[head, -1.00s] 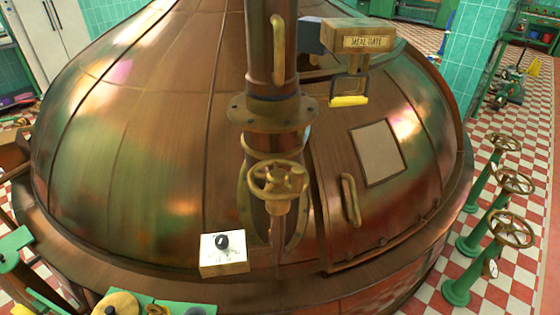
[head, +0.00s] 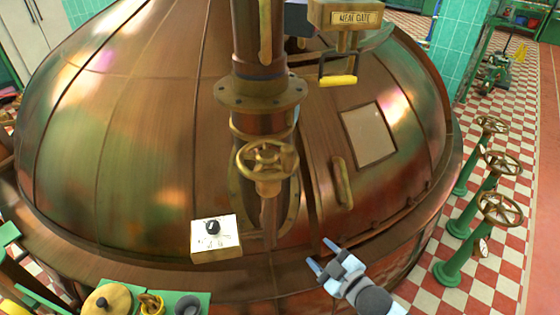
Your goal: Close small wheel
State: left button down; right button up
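The small brass wheel (head: 267,160) is mounted on the front of the vertical copper pipe, above the kettle's lower rim. My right gripper (head: 322,257) is at the lower right of the wheel, well apart from it, in front of the kettle rim. Its two blue-tipped fingers are spread with nothing visible between them. My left gripper is not in view.
The big copper kettle (head: 130,150) fills the middle. A white box with a black knob (head: 215,238) sits left below the wheel. A yellow-handled lever (head: 338,80) hangs under a sign. Several green-posted valve wheels (head: 500,208) stand right on the checkered floor.

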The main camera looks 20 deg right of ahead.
jog(key=w+d+r+n+t+y+b, duration=0.2)
jog(key=w+d+r+n+t+y, duration=0.15)
jog(key=w+r+n, duration=0.45)
jog(key=n+g+y+b, duration=0.45)
jog(key=n+y, duration=0.65)
jog(key=n, duration=0.7)
send_near(286, 152)
jog(key=w+d+f+p, duration=0.1)
jog(key=w+d+f, duration=0.1)
jog(key=w+d, duration=0.2)
notch_tip(286, 152, up, 6)
jog(key=s+n+g+h+b, duration=0.1)
jog(key=s+n+g+b, duration=0.15)
jog(key=n+g, duration=0.9)
jog(key=w+a+n+t+p, duration=0.1)
jog(key=a, duration=0.2)
jog(key=w+a+n+t+p, duration=0.1)
jog(key=w+a, duration=0.1)
jog(key=a, duration=0.2)
jog(key=w+a+n+t+p, duration=0.1)
jog(key=w+a, duration=0.1)
jog(key=a, duration=0.1)
jog(key=shift+a+f+p, duration=0.15)
jog(key=shift+p, duration=0.15)
jog(key=shift+x, duration=0.8)
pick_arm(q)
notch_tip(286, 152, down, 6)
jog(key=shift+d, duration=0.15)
pick_arm(e)
jog(key=shift+w+f, duration=0.1)
